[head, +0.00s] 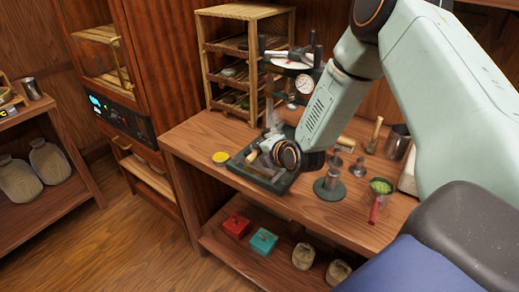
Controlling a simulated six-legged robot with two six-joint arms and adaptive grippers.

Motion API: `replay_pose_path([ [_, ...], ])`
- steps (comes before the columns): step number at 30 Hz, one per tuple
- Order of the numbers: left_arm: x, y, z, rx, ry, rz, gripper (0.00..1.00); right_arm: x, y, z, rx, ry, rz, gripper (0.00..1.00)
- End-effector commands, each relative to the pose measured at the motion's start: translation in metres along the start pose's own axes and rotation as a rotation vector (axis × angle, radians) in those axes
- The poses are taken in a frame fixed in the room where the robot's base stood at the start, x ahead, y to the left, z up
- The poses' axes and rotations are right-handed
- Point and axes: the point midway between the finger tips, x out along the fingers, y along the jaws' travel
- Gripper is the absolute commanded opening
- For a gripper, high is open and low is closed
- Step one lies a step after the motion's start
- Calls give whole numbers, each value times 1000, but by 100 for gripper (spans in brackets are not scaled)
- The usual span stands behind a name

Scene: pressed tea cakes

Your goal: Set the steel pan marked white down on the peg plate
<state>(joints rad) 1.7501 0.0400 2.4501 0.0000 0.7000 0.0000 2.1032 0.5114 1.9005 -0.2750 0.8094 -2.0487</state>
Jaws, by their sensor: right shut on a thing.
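My right arm comes in from the right, and its wrist hangs over the dark green tray (284,187) on the bench. My right gripper (265,149) is small and mostly hidden by the wrist. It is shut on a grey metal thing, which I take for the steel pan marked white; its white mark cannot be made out. I cannot tell whether the pan touches the tray. The peg plate cannot be picked out surely. A steel cylinder (332,178) stands on a round green base to the right of the wrist. My left gripper is not in view.
A wooden rack (248,12) and a dark stand with a white disc (290,60) and dial gauge (305,83) stand behind. A yellow-topped tin (221,157), small steel pieces (358,167) and a green-filled cup (381,187) share the bench. Red (236,226) and teal (263,241) boxes lie below.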

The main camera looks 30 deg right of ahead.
Motion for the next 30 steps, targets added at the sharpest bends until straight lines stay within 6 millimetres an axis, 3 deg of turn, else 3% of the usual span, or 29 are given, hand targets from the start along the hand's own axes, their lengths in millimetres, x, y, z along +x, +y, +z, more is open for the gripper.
replay_pose_path([
  [30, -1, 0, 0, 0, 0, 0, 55, 3, -4, -2, -2, -1, 4, 0],
])
